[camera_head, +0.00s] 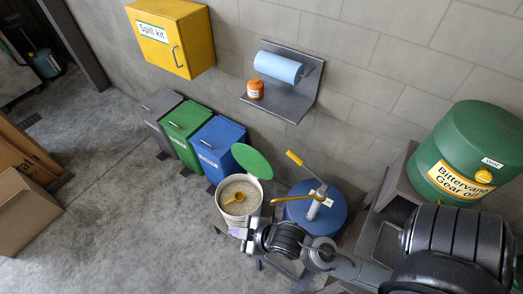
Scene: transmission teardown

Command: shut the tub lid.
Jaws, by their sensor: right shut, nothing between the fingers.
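My right gripper (238,232) is at the tub's front right side, shut and empty, below the rim in the picture and away from the lid. I cannot tell if it touches the tub. My left gripper is not in view.
A blue drum (325,222) with a yellow-handled pump (294,158) stands right of the tub. Blue (217,147), green (186,129) and grey (160,107) bins stand behind left. A green gear oil drum (468,150) is at right. Open floor (125,215) lies left.

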